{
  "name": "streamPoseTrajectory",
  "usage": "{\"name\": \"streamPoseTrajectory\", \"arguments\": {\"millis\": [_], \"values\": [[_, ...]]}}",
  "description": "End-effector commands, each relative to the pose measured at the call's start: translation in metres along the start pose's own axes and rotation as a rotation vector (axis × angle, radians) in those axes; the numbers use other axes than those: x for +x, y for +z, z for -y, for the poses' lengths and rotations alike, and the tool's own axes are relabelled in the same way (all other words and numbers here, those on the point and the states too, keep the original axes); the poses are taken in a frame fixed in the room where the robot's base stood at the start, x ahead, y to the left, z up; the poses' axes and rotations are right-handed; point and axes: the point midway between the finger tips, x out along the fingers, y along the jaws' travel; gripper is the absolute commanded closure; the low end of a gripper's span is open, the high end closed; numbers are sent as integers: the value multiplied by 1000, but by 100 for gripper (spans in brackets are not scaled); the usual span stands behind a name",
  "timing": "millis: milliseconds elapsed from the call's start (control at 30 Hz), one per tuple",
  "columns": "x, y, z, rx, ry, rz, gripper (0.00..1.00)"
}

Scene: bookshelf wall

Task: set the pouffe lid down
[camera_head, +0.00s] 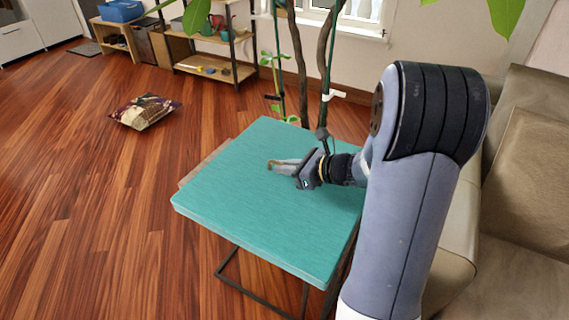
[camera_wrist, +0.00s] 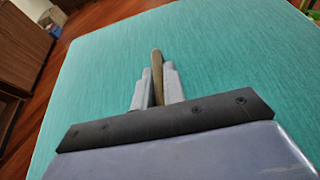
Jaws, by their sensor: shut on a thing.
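The pouffe lid (camera_head: 250,220) is a large flat teal square slab, and it fills much of the wrist view (camera_wrist: 230,60). It lies about level above a side table with a dark metal frame (camera_head: 240,280). A light wooden edge (camera_head: 192,175) shows past the lid's left side. I cannot tell whether the lid touches the table. My gripper (camera_head: 281,164) is over the lid's middle, shut on a narrow brown tab. In the wrist view the tab (camera_wrist: 157,60) stands between my two grey fingers (camera_wrist: 156,88).
A beige sofa (camera_head: 530,180) stands close on the right. A plant with trunks (camera_head: 300,75) is just behind the table. A patterned cushion (camera_head: 145,111) lies on the floor at left. Shelves (camera_head: 215,65) line the back wall. The wooden floor at left is mostly clear.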

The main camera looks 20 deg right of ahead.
Motion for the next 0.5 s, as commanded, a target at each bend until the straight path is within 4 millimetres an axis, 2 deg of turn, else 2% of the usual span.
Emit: {"name": "streamPoseTrajectory", "arguments": {"millis": [167, 500], "values": [[4, -8, 0, -2, 0, 4, 100], [17, -40, 0, 0, -1, 4, 100]]}}
